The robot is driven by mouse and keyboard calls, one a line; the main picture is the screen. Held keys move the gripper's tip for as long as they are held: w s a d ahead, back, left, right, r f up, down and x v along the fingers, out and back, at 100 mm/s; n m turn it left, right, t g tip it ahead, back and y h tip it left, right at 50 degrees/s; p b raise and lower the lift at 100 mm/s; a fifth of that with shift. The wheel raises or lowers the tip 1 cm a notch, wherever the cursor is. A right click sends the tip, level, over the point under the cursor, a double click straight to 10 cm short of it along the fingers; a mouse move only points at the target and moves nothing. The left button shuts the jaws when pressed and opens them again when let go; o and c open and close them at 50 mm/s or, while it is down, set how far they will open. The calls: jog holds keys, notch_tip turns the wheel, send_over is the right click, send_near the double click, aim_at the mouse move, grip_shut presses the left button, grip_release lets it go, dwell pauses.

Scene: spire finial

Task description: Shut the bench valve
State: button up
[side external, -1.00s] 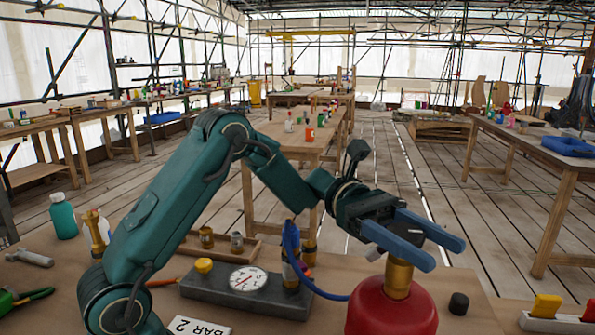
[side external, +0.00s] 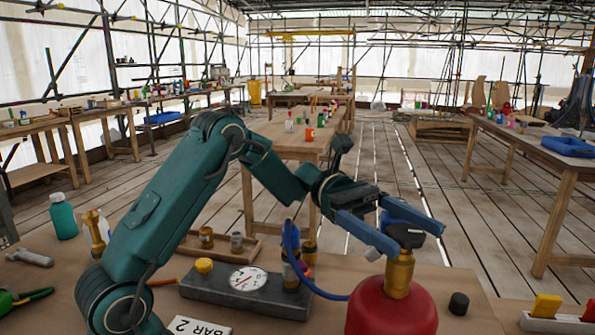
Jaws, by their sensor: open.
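A red cylinder (side external: 391,307) stands at the front right of the bench. A brass valve neck (side external: 399,273) rises from its top, with a dark knob (side external: 406,236) on it. My gripper (side external: 411,239) is open at the height of the knob. Its blue fingers lie to either side of the knob; whether they touch it I cannot tell. A grey block (side external: 222,288) on the bench carries a round white gauge (side external: 248,279) and a yellow knob (side external: 204,265). A blue hose (side external: 322,293) runs from a brass fitting by the block towards the cylinder.
A wooden tray (side external: 218,247) with brass fittings lies behind the block. A black cap (side external: 459,303) and a holder with yellow and red pieces (side external: 546,307) are to the right.

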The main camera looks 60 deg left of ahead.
jog(key=shift+a, duration=0.75)
jog(key=shift+s+d+r, duration=0.2)
jog(key=shift+s+r, duration=0.05)
jog(key=shift+r, duration=0.3)
jog(key=shift+s+d+r, duration=0.15)
jog(key=shift+s+r, duration=0.05)
jog(key=shift+r, duration=0.35)
jog(key=s+d+f+m+y, duration=0.1)
jog(key=s+f+m+y, duration=0.1)
jog(key=s+m+y, duration=0.3)
jog(key=s+d+f+m+y, duration=0.2)
jog(key=s+y, duration=0.2)
jog(key=s, duration=0.2)
jog(key=s+a+f+m+t+y, duration=0.2)
jog(key=a+m+t+y, duration=0.1)
jog(key=a+m+y, duration=0.1)
jog(key=s+a+f+m+t+y, duration=0.2)
jog(key=a+f+m+t+y, duration=0.1)
jog(key=a+m+y, duration=0.2)
jog(key=shift+s+a+f+m, duration=0.2)
jog(key=shift+s+a+m, duration=0.05)
jog(key=shift+a+m, duration=0.65)
